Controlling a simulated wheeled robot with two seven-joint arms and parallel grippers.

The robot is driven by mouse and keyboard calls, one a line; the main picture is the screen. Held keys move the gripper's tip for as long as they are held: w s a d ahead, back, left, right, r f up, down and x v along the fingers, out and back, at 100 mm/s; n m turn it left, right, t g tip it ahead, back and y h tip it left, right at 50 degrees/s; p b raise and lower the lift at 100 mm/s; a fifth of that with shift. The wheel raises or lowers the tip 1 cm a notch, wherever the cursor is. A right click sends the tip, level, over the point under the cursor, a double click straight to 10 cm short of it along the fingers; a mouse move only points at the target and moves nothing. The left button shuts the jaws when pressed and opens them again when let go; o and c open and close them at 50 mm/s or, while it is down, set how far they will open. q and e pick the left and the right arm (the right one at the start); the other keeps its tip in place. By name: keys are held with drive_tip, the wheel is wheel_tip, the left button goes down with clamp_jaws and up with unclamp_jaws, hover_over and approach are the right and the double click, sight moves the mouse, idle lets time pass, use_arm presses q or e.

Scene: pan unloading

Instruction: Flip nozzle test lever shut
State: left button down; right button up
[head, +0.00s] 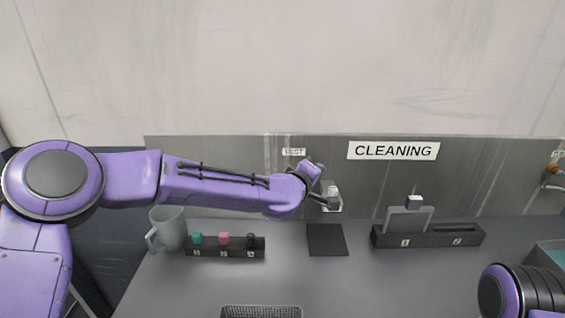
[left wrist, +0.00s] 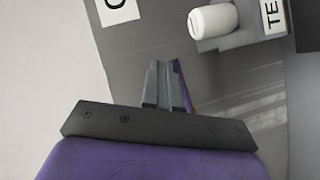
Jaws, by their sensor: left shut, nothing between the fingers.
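A white rounded knob (left wrist: 213,20), which looks like the lever's end, sits on a grey block (left wrist: 240,38) next to a TEST label (left wrist: 275,15) in the left wrist view. In the head view a pale fitting (head: 334,189) shows on the back wall, partly hidden by my left wrist; the lever's angle cannot be told there. My left gripper (left wrist: 165,68) is shut and empty, its fingertips apart from the knob, which is up and to the right in the wrist view. In the head view its fingers are hard to make out. My right gripper is out of view.
A dark square mat (head: 327,240) lies below the fitting. A mug (head: 168,230) and a numbered rack (head: 225,252) with small coloured pieces stand left. A two-slot holder (head: 430,237) stands right under the CLEANING sign (head: 393,151). A mesh basket (head: 262,312) is at the front.

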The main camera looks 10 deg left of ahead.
use_arm(q)
drive_tip(key=shift+r, duration=0.1)
drive_tip(key=s+d+r+p, duration=0.1)
drive_tip(key=s+r, duration=0.8)
drive_tip(key=shift+s, duration=0.2)
drive_tip(key=shift+w+d, duration=0.1)
